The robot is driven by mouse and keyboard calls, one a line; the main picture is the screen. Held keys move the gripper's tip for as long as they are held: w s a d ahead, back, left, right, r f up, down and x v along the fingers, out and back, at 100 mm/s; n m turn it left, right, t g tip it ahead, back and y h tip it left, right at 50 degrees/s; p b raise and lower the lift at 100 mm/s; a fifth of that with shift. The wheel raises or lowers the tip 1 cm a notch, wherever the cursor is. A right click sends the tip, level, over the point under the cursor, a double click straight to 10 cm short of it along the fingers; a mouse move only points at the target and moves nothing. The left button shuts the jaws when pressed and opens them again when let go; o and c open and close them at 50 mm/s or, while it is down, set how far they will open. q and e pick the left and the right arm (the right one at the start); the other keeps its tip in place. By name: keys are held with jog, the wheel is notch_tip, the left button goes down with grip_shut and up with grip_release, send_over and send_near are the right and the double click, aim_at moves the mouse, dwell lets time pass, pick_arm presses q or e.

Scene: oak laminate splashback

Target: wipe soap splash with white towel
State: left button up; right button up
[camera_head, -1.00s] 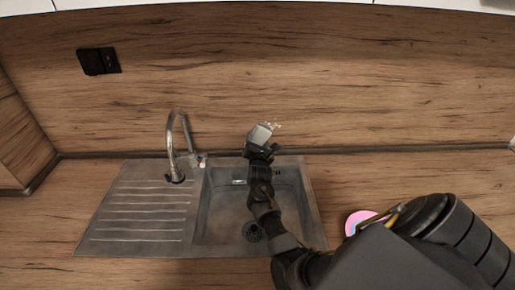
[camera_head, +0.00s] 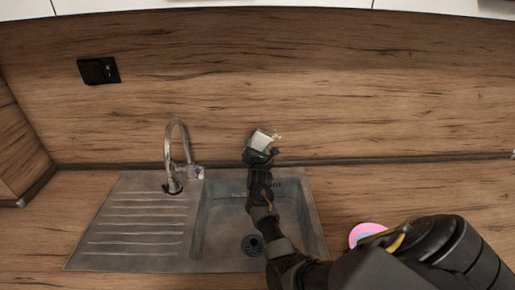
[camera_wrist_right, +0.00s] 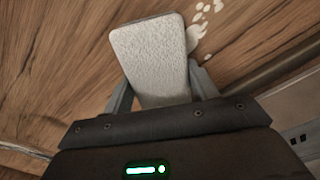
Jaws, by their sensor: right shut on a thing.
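My right gripper (camera_head: 257,154) is shut on the white towel (camera_head: 262,140), a small pale block-like pad. The right wrist view shows the towel (camera_wrist_right: 150,55) between the two fingers of the gripper (camera_wrist_right: 155,95), held close to the wood splashback. The soap splash (camera_wrist_right: 203,22) shows as several whitish blobs on the wood just right of the towel's upper end. In the head view the splash (camera_head: 278,137) is a small pale patch beside the towel, partly hidden. Whether the towel touches the wall I cannot tell. My left gripper is not in view.
A grey sink (camera_head: 310,225) with a drainboard (camera_head: 130,225) lies below my right arm. A chrome faucet (camera_head: 169,150) stands left of the gripper. A pink round item (camera_head: 364,232) sits on the counter at right, partly behind my arm. A black socket (camera_head: 98,71) is on the splashback.

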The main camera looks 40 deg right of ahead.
aim_at(266, 144)
jog(key=shift+b+x, duration=0.5)
jog(key=shift+x, duration=0.45)
jog(key=shift+r, duration=0.1)
jog(key=shift+s+d+r+p, duration=0.1)
jog(key=shift+s+d+p, duration=0.5)
jog(key=shift+d+p, duration=0.2)
jog(key=shift+s+d+p, duration=0.35)
jog(key=shift+s+d, duration=0.2)
jog(key=shift+d, duration=0.05)
jog(key=shift+d, duration=0.1)
jog(key=shift+s+d+p, duration=0.35)
jog(key=shift+s+d, duration=0.15)
jog(key=shift+d, duration=0.2)
jog(key=shift+s+d+p, duration=0.35)
jog(key=shift+s+d, duration=0.15)
jog(key=shift+d, duration=0.2)
jog(key=shift+d, duration=0.1)
